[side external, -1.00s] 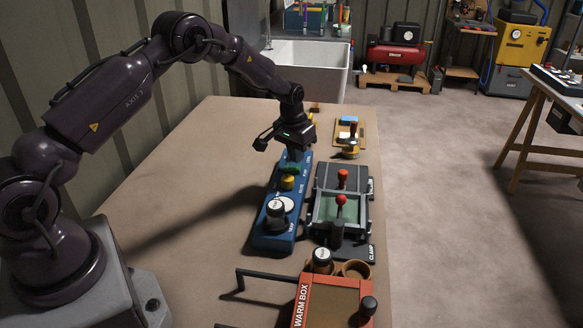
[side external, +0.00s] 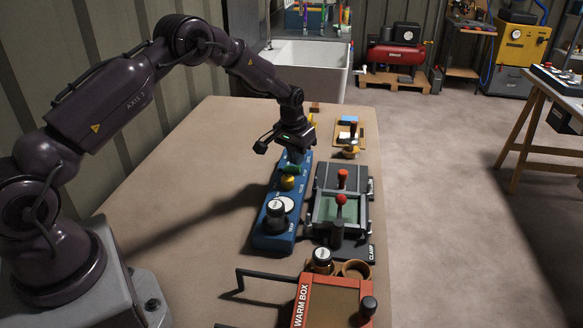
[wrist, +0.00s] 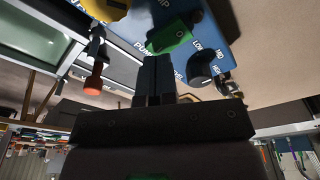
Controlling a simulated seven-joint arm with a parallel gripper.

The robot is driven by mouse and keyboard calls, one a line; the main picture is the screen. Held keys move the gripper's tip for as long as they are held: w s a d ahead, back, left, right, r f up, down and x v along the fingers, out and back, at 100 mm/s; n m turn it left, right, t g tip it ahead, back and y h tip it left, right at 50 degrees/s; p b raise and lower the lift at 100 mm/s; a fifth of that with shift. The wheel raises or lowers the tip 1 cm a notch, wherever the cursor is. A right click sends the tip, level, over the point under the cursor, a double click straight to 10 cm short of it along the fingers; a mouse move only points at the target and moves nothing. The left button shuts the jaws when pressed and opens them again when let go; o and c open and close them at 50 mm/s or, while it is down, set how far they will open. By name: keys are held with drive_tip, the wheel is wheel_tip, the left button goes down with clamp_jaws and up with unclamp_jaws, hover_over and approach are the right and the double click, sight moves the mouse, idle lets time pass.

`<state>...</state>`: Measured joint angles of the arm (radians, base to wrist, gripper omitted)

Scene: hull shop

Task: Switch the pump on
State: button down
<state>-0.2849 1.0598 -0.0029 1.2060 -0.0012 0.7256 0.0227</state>
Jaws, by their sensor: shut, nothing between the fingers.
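A long blue control panel (side external: 272,238) lies on the bench below my gripper. It carries a green switch (side external: 291,169), a yellow knob or button (side external: 288,182) and a black knob (side external: 275,208) by a white dial. In the wrist view the green switch (wrist: 168,36) sits beside lettering that partly reads PUMP; its on or off state is not clear. My gripper (side external: 296,157) is shut and empty, pointing down at the far part of the panel. In the wrist view its fingertips (wrist: 156,58) are right by the green switch; I cannot tell whether they touch it.
A clamp fixture (side external: 325,222) with red-knobbed handles (wrist: 94,82) stands close right of the panel. A black knob (wrist: 200,68) is near my fingers. A red warm box (side external: 310,290) is at the front, and a wooden board (side external: 345,140) lies beyond. The bench left of the panel is clear.

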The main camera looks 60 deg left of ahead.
sight(297, 168)
drive_tip(key=shift+f, duration=0.85)
idle(0.3)
drive_tip(key=shift+r, duration=3.55)
drive_tip(key=shift+s+d+f+g, duration=0.25)
drive_tip(key=shift+s+f, duration=0.15)
drive_tip(key=shift+s, duration=0.2)
drive_tip(key=shift+s+d+f+g, duration=0.1)
drive_tip(key=shift+s+f+g, duration=0.15)
drive_tip(key=shift+s+f, duration=0.25)
drive_tip(key=shift+s+d+r, duration=0.2)
drive_tip(key=shift+s+r, duration=0.05)
drive_tip(key=shift+s, duration=0.25)
drive_tip(key=shift+s+d+r, duration=0.15)
drive_tip(key=shift+s+r, duration=0.1)
drive_tip(key=shift+s, duration=0.2)
drive_tip(key=s+d+r+m+t, duration=0.1)
drive_tip(key=s+d+r, duration=0.3)
drive_tip(key=s+r, duration=0.3)
drive_tip(key=s+d+r+m+t, duration=0.1)
drive_tip(key=s+d+r+t, duration=0.1)
drive_tip(key=s+d+r, duration=0.3)
drive_tip(key=s+d+r+m+t, duration=0.1)
drive_tip(key=s+d+r, duration=0.4)
drive_tip(key=s+r, duration=0.6)
drive_tip(key=shift+s+t, duration=0.4)
drive_tip(key=shift+s, duration=2.6)
